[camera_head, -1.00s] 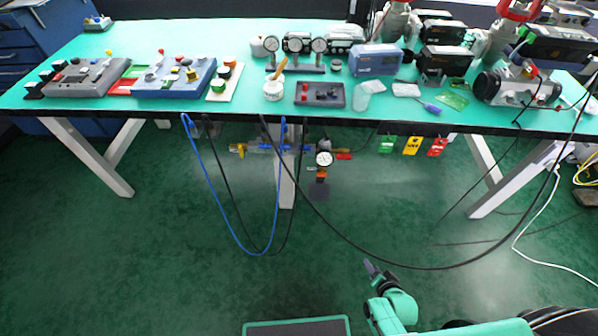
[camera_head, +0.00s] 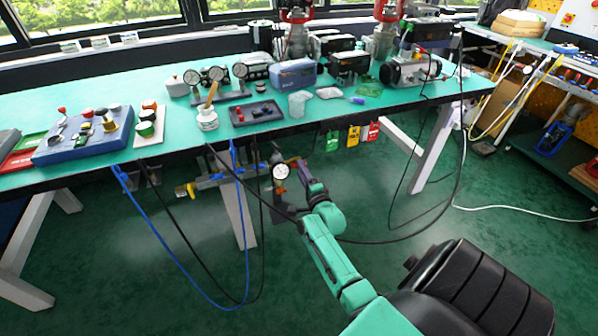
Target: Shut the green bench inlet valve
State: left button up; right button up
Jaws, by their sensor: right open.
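The green-topped bench (camera_head: 160,85) has an air line (camera_head: 228,176) with a pressure gauge (camera_head: 281,172) under its front edge. A yellow valve part (camera_head: 186,190) is at the line's left end. A small red handle (camera_head: 292,160) shows just right of the gauge, partly hidden by my right gripper (camera_head: 302,170). My right gripper is open, reaching up under the bench edge beside the gauge and red handle. I cannot tell whether it touches the handle, or how far the handle is turned. My left gripper is out of view.
Blue and black hoses (camera_head: 180,262) hang in loops below the bench, and a black cable passes close to my right arm. Green, yellow and red tags (camera_head: 353,136) hang right of the gripper. Controls and instruments crowd the bench top.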

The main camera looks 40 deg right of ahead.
jog(key=shift+x, duration=0.9)
grip_shut()
jog(key=shift+n, duration=0.3)
jog(key=n+p, duration=0.1)
jog(key=n, duration=1.6)
jog(key=shift+s+a+f+p, duration=0.1)
jog(key=shift+f+p, duration=0.05)
jog(key=shift+p, duration=0.2)
jog(key=shift+n, duration=0.3)
